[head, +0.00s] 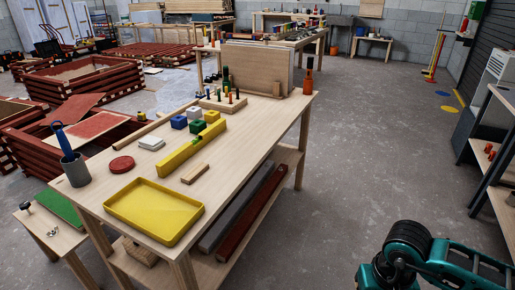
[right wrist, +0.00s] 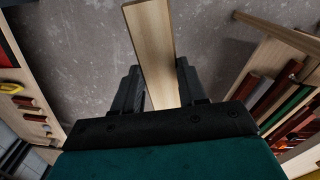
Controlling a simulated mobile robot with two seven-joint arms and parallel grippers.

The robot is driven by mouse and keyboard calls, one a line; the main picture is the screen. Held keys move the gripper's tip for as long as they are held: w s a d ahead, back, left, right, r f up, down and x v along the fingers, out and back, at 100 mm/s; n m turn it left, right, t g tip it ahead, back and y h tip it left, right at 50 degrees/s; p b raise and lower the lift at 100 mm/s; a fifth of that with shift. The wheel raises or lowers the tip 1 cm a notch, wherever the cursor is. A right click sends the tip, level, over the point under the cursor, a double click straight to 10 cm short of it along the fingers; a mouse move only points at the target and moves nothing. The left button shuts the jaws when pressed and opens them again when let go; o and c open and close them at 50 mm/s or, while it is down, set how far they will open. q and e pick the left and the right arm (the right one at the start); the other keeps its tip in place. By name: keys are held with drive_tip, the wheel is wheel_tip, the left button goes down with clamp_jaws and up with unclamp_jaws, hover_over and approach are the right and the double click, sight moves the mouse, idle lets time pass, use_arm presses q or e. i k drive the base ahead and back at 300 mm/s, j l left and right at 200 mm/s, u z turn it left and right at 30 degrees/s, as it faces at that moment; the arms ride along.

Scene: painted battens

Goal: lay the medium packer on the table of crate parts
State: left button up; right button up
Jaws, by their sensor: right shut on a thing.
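My right gripper (right wrist: 158,88) is shut on a pale wooden piece in the right wrist view. I take this flat, straight-edged piece for the medium packer (right wrist: 153,45); it sticks out beyond the fingers over the grey floor. The fingers hide part of its lower end. In the head view only my teal right arm shows at the bottom right, with the gripper out of frame. A wooden table (head: 232,160) stands in the middle of the head view; I cannot tell if it is the table of crate parts. My left gripper is not in view.
Red-brown crates (head: 82,77) stand at left. A dark shelf unit (head: 497,160) stands at right. Floor between is clear.

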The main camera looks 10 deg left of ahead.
sight(220, 183)
drive_tip(key=i+l+u, duration=0.1)
drive_tip(key=u, duration=0.25)
drive_tip(key=l+u, duration=0.15)
drive_tip(key=u, duration=0.2)
drive_tip(key=i+l+u, duration=0.1)
drive_tip(key=u, duration=0.25)
drive_tip(key=i+l+u, duration=0.15)
drive_tip(key=l+u, duration=0.45)
drive_tip(key=i+l, duration=0.05)
drive_tip(key=l, duration=0.05)
